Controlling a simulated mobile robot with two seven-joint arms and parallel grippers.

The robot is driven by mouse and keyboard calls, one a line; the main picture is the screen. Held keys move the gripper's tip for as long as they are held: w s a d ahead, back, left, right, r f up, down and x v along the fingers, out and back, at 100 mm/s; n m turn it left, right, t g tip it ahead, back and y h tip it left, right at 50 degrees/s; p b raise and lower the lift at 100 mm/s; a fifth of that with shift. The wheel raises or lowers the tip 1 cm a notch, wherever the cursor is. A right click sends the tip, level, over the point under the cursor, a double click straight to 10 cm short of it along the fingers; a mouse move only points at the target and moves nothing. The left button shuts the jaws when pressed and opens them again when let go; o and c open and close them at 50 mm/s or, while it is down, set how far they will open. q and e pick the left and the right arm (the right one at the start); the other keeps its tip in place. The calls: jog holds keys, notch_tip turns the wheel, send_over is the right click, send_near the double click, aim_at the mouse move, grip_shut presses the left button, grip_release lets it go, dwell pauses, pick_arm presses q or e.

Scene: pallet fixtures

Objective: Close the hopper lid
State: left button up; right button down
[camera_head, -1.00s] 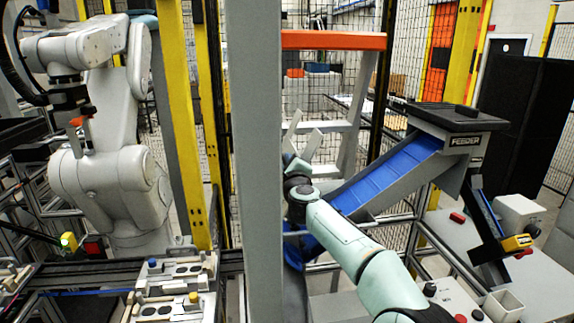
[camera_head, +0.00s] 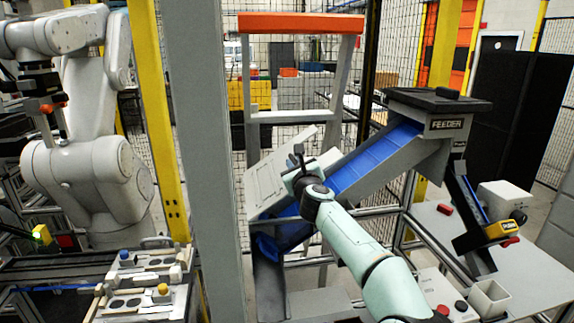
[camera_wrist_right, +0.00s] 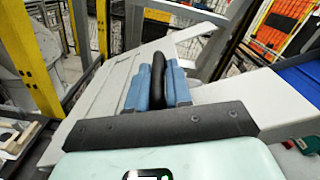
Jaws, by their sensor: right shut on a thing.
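The hopper lid (camera_head: 268,188) is a pale grey panel with a black handle. It stands tilted above the lower end of the blue conveyor. My right gripper (camera_head: 300,172) is at its handle, partly hidden by my own wrist. In the right wrist view, the blue fingers of my right gripper (camera_wrist_right: 158,88) are shut on the black handle (camera_wrist_right: 157,68), with the lid (camera_wrist_right: 95,100) spread behind them. What seems to be the hopper (camera_head: 268,280) is a dark bin with blue inside, under the conveyor's lower end. My left gripper is not in view.
A grey post (camera_head: 205,160) stands left of the lid. The feeder (camera_head: 440,108) with its blue conveyor (camera_head: 365,168) rises to the right. A ladder with an orange top (camera_head: 300,22) stands behind. A white robot arm (camera_head: 85,170) and a fixture table (camera_head: 140,285) are at left.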

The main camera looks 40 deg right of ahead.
jog(key=d+f+m+b, duration=0.1)
jog(key=f+m+b, duration=0.1)
jog(key=f, duration=0.1)
jog(key=s+d+f+m+b, duration=0.1)
jog(key=f+b, duration=0.1)
jog(key=s+d+f+m+b, duration=0.1)
jog(key=d+f+m+b, duration=0.1)
jog(key=f+b, duration=0.1)
jog(key=shift+f+m, duration=0.3)
jog(key=shift+s+d+f+b, duration=0.15)
jog(key=shift+f+b, duration=0.7)
jog(key=shift+b, duration=0.05)
jog(key=shift+f, duration=0.1)
jog(key=c, duration=1.1)
grip_release()
jog(key=shift+s, duration=0.1)
